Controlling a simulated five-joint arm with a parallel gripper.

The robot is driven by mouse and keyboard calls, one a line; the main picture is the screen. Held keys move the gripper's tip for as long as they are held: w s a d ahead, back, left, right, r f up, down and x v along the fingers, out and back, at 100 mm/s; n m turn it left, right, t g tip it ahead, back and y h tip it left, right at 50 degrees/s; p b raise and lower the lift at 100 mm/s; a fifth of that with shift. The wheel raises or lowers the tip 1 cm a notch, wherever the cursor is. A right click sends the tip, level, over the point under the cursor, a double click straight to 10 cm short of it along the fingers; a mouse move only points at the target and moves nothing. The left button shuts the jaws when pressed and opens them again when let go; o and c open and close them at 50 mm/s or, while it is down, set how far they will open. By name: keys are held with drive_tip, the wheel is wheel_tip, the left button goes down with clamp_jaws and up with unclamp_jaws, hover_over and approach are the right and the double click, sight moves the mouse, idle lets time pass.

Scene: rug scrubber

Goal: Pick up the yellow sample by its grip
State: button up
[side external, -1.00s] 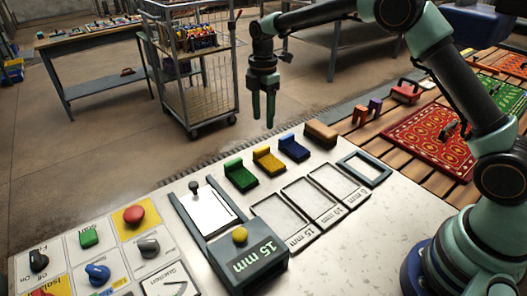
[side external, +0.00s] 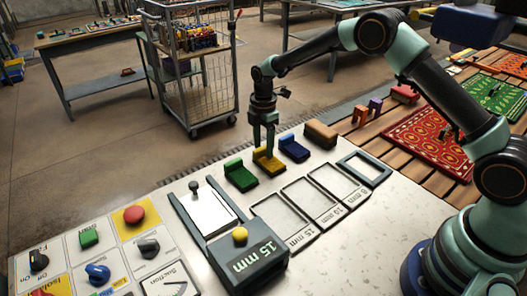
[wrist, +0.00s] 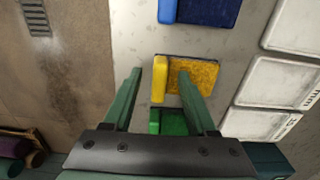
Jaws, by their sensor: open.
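The yellow sample (side external: 273,166) lies on the pale bench between the green sample (side external: 240,176) and the blue sample (side external: 293,149). Its raised grip is a smooth yellow bar (wrist: 159,82) along the left edge of its textured pad (wrist: 203,76) in the wrist view. My gripper (side external: 264,147) is open and points down over the yellow sample. In the wrist view, the fingers of my gripper (wrist: 159,72) appear on either side of the grip, the right one covering part of the pad. I cannot tell whether the fingertips touch anything.
The green sample (wrist: 174,122) and the blue sample (wrist: 208,10) sit close on either side. A brown block (side external: 321,133) is beyond the blue one. Empty framed trays (side external: 283,217) and a grey 15 mm block with a yellow knob (side external: 249,262) are nearer the camera.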

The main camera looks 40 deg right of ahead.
clamp_jaws()
